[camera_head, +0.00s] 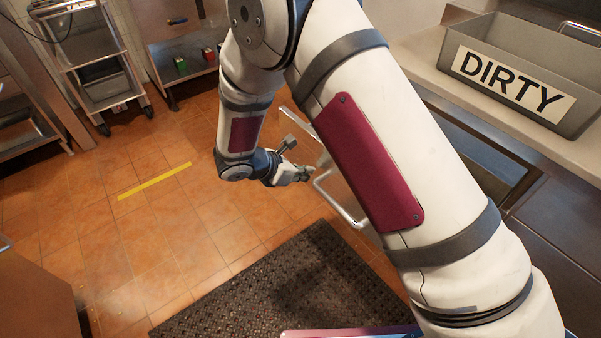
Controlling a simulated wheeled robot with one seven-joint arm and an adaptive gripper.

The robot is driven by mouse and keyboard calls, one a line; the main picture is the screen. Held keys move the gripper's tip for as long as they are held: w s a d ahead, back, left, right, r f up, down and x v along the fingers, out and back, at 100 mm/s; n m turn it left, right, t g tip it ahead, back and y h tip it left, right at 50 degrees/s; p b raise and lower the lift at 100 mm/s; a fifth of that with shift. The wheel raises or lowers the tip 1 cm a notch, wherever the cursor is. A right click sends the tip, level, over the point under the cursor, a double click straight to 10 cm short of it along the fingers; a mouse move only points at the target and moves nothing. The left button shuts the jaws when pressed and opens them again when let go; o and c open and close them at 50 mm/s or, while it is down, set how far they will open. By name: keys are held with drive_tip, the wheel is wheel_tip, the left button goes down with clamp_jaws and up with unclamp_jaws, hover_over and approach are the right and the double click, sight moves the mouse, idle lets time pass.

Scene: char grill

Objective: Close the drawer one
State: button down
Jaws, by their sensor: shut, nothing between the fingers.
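A metal bar handle (340,203) shows in the head view beside my forearm, just left of the counter. It appears to belong to a drawer, but my upper arm hides the drawer front and most of its body, so I cannot tell how far it is open. My gripper (304,174) is shut and empty. It is next to the handle, at its upper left; I cannot tell whether they touch.
A grey bin labelled DIRTY (513,85) stands on the counter at the right. A dark perforated mat (240,300) lies on the tiled floor in front. A wheeled cart (95,65) and a low shelf (185,72) stand at the back left. The floor at left is clear.

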drive_tip(key=w+d+b, duration=0.2)
drive_tip(key=w+d, duration=0.5)
drive_tip(key=d, duration=0.3)
drive_tip(key=w+d+b, duration=0.2)
drive_tip(key=w+d, duration=0.5)
drive_tip(key=d, duration=0.2)
drive_tip(key=w+d+b, duration=0.2)
drive_tip(key=w+d, duration=0.5)
drive_tip(key=d, duration=0.3)
drive_tip(key=shift+w+d, duration=0.3)
drive_tip(key=shift+d, duration=0.05)
drive_tip(key=shift+w+d+r, duration=0.1)
drive_tip(key=shift+w+d, duration=0.45)
drive_tip(key=shift+d, duration=0.2)
drive_tip(key=shift+d, duration=0.1)
